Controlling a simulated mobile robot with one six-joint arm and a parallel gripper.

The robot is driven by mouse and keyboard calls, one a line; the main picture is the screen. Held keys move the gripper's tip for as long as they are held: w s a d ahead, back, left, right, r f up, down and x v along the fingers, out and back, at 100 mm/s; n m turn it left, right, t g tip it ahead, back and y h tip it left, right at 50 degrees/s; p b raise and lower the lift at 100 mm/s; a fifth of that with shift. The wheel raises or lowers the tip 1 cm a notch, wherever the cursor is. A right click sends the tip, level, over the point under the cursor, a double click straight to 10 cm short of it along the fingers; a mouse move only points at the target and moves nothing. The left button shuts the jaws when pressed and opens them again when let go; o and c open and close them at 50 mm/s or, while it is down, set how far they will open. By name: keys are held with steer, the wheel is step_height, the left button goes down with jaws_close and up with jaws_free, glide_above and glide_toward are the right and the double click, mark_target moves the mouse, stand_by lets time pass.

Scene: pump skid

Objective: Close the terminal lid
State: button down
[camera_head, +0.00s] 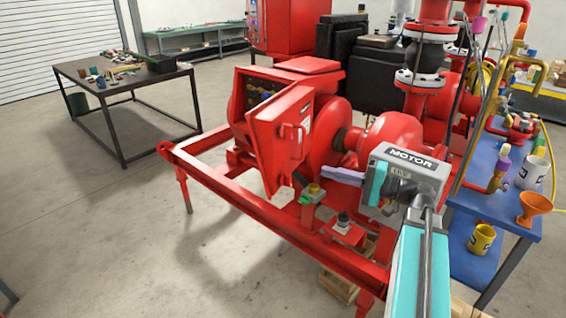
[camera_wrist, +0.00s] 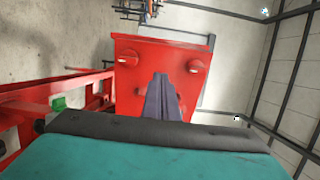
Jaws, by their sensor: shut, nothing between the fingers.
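The terminal lid (camera_head: 272,150) is a red panel in front of the red terminal box (camera_head: 237,100). It stands open at an angle, and parts inside the box show through the gap on the left. In the wrist view the lid (camera_wrist: 135,85) fills the middle, with two round red knobs on its face. My gripper (camera_head: 328,173) is shut and empty, to the right of the lid's lower part in the head view. In the wrist view its grey-purple fingers (camera_wrist: 159,78) point at the lid's face. I cannot tell whether they touch it.
A red skid frame rail (camera_head: 235,197) runs below the lid. A small green-and-yellow fitting (camera_head: 313,192) and a dark-capped fitting (camera_head: 343,222) stand near my gripper. A blue bench (camera_head: 480,203) with cups and an orange funnel is at the right.

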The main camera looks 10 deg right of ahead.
stand_by(0.5)
steer(key=p, duration=0.4)
glide_toward(278, 159)
steer(key=x, duration=0.5)
steer(key=shift+w+a, duration=0.1)
steer(key=shift+w, duration=0.05)
steer(key=shift+w+a+f, duration=0.1)
steer(key=shift+w+a, duration=0.25)
steer(key=shift+a, duration=0.1)
